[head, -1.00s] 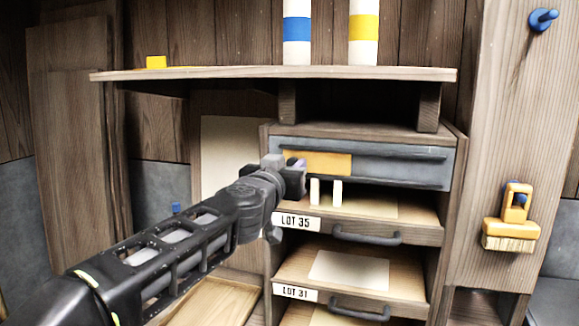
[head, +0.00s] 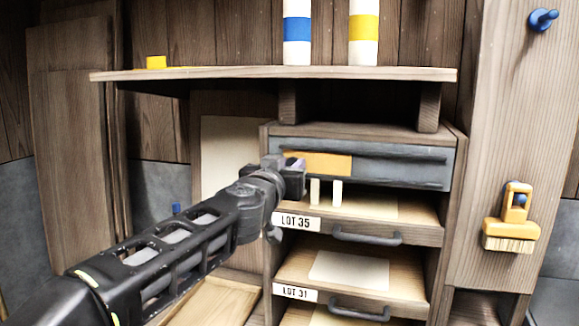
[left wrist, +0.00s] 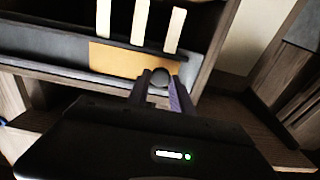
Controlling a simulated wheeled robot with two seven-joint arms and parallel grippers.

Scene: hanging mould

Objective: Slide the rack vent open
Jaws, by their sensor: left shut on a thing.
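The rack vent is a grey sliding panel (head: 405,170) across the top of the wooden rack, with an orange section (head: 325,164) at its left and a dark rail along it. My left gripper (head: 297,174) is at the left end of the vent, in front of the orange section. In the left wrist view, my left gripper (left wrist: 160,88) is shut on a dark round knob (left wrist: 159,75) beside the orange section (left wrist: 118,65). The gripper hides the vent's left end in the head view. My right gripper is not in view.
Drawer handles (head: 367,236) stick out lower down. A shelf (head: 220,73) with banded cylinders is above. An orange brush (head: 511,232) hangs at the right.

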